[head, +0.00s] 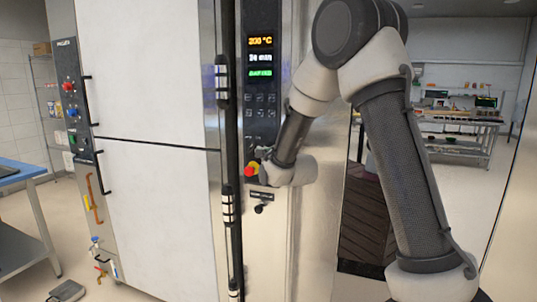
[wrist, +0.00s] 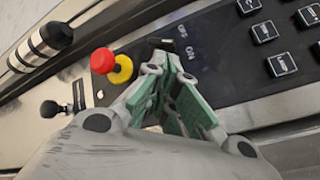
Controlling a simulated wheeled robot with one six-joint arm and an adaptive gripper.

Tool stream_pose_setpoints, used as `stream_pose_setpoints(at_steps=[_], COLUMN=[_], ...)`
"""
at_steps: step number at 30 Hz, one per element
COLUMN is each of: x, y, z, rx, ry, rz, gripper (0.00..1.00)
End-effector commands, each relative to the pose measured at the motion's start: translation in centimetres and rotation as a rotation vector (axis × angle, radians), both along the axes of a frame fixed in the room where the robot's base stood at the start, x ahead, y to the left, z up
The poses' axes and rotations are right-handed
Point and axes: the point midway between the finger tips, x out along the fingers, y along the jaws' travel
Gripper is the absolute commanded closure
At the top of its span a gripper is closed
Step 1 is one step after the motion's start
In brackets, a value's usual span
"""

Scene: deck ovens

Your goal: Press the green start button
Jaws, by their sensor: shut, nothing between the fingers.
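My gripper (head: 266,173) is at the lower part of the oven's narrow dark control panel (head: 261,50), beside a red mushroom button with a yellow collar (head: 252,168). In the wrist view my gripper (wrist: 163,74) has its green-padded fingers pointing at the panel, right of the red button (wrist: 103,61) and below the OFF/ON lettering (wrist: 186,46). The fingers are shut and hold nothing. I cannot make out a green button on this panel; the gripper covers part of it. I cannot tell whether the fingertips touch the panel.
Dark square keys (wrist: 265,32) lie to the right in the wrist view. A vertical handle bar (head: 232,150) runs left of the panel. A cabinet at left has red (head: 68,86) and blue (head: 71,113) knobs. A blue-topped table (head: 15,170) stands far left.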

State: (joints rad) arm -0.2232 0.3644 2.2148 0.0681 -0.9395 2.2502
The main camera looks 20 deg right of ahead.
Motion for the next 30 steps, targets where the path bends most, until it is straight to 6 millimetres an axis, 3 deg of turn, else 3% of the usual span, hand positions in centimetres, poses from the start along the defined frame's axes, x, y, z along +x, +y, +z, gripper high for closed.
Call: stream_pose_setpoints(at_steps=[12,30], x=[-3.0,-3.2], y=[2.3,2.3], z=[-0.1,-0.1], rx=[0.001,0.0], ry=[0.002,0.002], rz=[0.003,0.001], gripper=[1.0,1.0])
